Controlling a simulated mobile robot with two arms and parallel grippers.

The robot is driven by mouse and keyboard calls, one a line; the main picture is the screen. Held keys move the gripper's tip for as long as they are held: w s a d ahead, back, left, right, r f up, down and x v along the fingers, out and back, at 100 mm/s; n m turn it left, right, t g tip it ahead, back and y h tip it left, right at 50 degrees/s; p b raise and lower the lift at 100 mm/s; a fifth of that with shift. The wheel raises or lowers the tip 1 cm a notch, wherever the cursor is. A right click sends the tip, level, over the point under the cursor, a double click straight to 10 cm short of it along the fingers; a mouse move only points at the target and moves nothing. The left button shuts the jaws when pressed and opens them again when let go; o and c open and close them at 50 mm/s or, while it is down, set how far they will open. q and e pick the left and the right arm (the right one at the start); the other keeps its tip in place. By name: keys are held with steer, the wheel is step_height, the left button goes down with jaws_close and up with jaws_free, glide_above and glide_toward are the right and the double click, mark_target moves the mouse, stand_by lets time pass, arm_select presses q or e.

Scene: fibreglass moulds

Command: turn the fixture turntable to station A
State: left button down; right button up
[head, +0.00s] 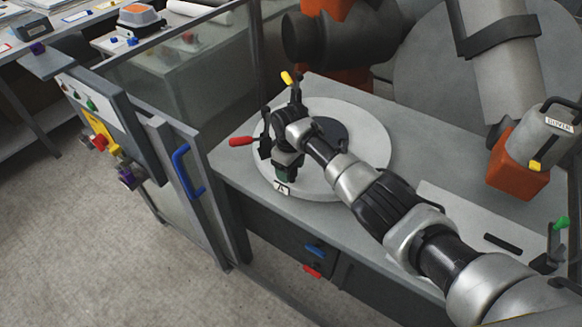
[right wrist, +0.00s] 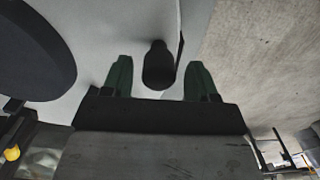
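The turntable is a pale round disc (head: 365,150) with a dark hub (head: 332,130), on a grey bench. A white plate marked A (head: 282,188) is at its near-left rim. My right arm reaches over the disc, and its gripper (head: 287,172) points down at the rim just above that plate. In the right wrist view, the green fingers (right wrist: 159,68) stand apart with a dark upright peg (right wrist: 158,62) between them and gaps on both sides. The dark hub (right wrist: 35,50) shows at upper left there. My left gripper is not in view.
A red-handled clamp (head: 241,142) and a yellow-tipped lever (head: 289,78) stand close to my right gripper. An orange-and-grey machine arm (head: 518,160) hangs at the right. A glass-panelled door with a blue handle (head: 186,172) is at left. Bare bench (head: 450,150) lies right of the disc.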

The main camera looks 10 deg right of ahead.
step_height(320, 180, up, 11)
steer(key=shift+b, duration=0.4)
steer(key=shift+f, duration=0.15)
stand_by(0.5)
